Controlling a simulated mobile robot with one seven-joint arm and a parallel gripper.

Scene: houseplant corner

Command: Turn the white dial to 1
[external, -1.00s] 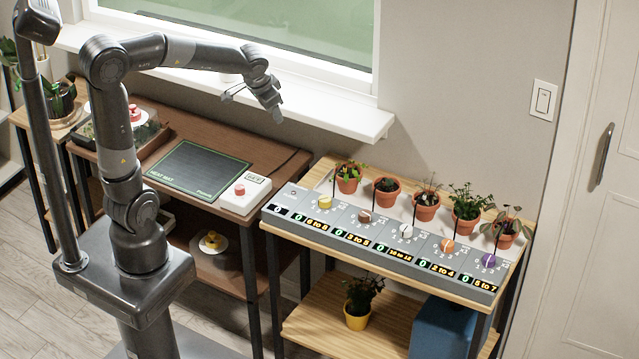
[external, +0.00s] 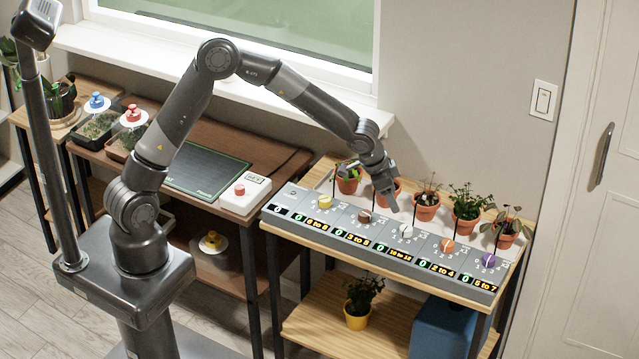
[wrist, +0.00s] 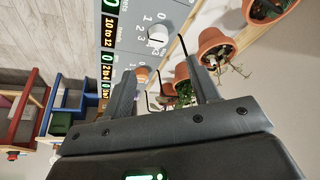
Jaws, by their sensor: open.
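The white dial (external: 406,231) sits on the sloped grey panel (external: 330,217), third in the row of coloured dials. It also shows in the wrist view, at the top centre (wrist: 157,33), with printed numbers around it. A display beside it reads 0, next to a "10 to 12" label. My gripper (external: 370,190) is open and empty, above the panel and to the upper left of the white dial. In the wrist view its two fingers (wrist: 165,80) stand apart, and the dial is beyond the tips, not touched.
Several small potted plants (external: 425,206) stand in a row right behind the panel, close to my gripper. Yellow (external: 325,201), brown (external: 365,216), orange (external: 447,246) and purple (external: 488,260) dials flank the white one. A brown table with a heat mat (external: 205,172) is at the left.

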